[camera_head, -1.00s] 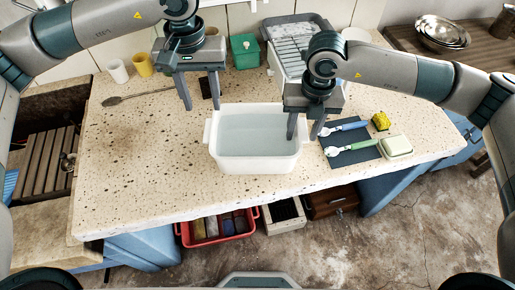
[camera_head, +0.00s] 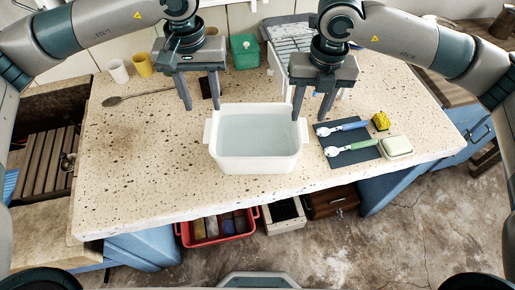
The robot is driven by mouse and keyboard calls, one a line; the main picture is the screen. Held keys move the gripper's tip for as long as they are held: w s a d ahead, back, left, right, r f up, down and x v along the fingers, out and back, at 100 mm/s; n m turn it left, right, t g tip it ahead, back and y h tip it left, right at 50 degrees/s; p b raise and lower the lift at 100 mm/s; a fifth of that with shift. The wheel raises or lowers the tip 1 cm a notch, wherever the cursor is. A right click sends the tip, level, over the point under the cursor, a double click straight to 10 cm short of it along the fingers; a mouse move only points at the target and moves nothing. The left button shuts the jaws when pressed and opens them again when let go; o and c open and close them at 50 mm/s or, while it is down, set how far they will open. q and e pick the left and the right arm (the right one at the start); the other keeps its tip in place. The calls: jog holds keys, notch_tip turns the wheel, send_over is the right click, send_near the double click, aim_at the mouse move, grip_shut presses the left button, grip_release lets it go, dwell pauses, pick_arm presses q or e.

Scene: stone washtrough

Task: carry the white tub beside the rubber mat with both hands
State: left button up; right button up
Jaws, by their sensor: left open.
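The white tub (camera_head: 256,165), holding what looks like pale water, stands on the speckled stone counter. The dark rubber mat (camera_head: 335,159) lies just right of it, with a blue-handled and a green-handled utensil on it. My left gripper (camera_head: 200,98) is open and empty, above and behind the tub's left end. My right gripper (camera_head: 311,112) is open, its fingers pointing down near the tub's back right corner. Its left finger is close to the right handle; I cannot tell whether they touch.
A white soap dish (camera_head: 397,146) and yellow sponge (camera_head: 381,121) are right of the mat. A green box (camera_head: 244,51), drying rack (camera_head: 289,50), two cups and a long spoon (camera_head: 140,95) lie behind. The counter's left front is clear.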

jog(key=shift+d+r, duration=0.15)
jog(key=shift+r, duration=1.85)
